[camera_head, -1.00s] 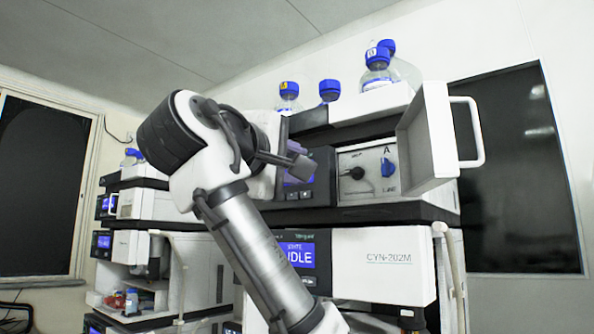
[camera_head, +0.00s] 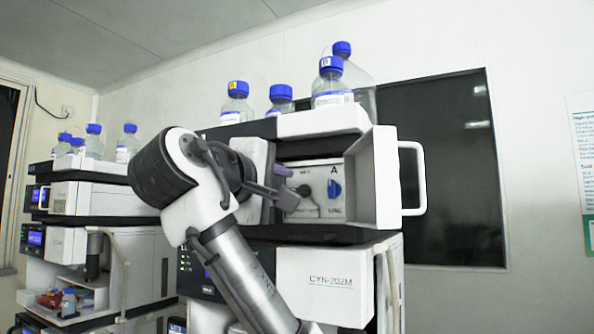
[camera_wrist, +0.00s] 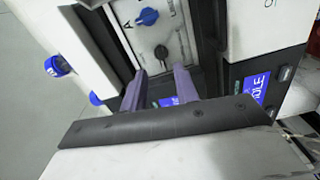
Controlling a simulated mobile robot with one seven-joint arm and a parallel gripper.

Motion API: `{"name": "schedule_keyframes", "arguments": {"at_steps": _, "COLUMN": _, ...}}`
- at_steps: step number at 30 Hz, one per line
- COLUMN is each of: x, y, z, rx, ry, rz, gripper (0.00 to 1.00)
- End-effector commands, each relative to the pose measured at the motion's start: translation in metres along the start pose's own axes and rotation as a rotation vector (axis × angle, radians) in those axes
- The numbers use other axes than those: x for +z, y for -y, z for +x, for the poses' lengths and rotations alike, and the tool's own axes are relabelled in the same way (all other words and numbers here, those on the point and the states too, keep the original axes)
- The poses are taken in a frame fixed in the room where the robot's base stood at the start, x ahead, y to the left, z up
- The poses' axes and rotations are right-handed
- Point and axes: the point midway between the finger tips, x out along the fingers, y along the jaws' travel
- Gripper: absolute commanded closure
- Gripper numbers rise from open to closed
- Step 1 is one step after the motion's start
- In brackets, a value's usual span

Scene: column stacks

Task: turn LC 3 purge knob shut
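The open module (camera_head: 318,163) shows a pale panel with two knobs: a blue knob (camera_head: 334,189) by the letter A and a dark knob (camera_head: 304,190) to its left. The frames do not tell which is the purge knob. In the wrist view the blue knob (camera_wrist: 147,17) is farther up and the dark knob (camera_wrist: 161,52) lies just beyond my fingertips. My gripper (camera_wrist: 160,71) is open, its two purple-grey fingers apart with nothing between them. In the head view my gripper (camera_head: 283,182) is just left of the dark knob; contact is not visible.
The white door (camera_head: 386,180) with its handle stands open right of the panel. Several blue-capped bottles (camera_head: 332,90) stand on top of the stack. Below is a CYN-202M module (camera_head: 320,285). Another stack (camera_head: 85,230) stands at the left.

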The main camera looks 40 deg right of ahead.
Motion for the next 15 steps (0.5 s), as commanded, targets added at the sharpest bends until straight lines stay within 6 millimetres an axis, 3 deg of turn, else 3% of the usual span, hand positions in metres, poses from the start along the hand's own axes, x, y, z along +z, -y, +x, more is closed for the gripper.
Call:
{"name": "schedule_keyframes", "arguments": {"at_steps": 6, "x": 0.0, "y": -0.002, "z": 0.042, "rx": -0.002, "ry": 0.003, "rz": -0.002, "gripper": 0.7}}
{"name": "schedule_keyframes", "arguments": {"at_steps": 15, "x": 0.0, "y": 0.001, "z": 0.063, "rx": 0.0, "ry": 0.0, "rz": -0.001, "gripper": 0.7}}
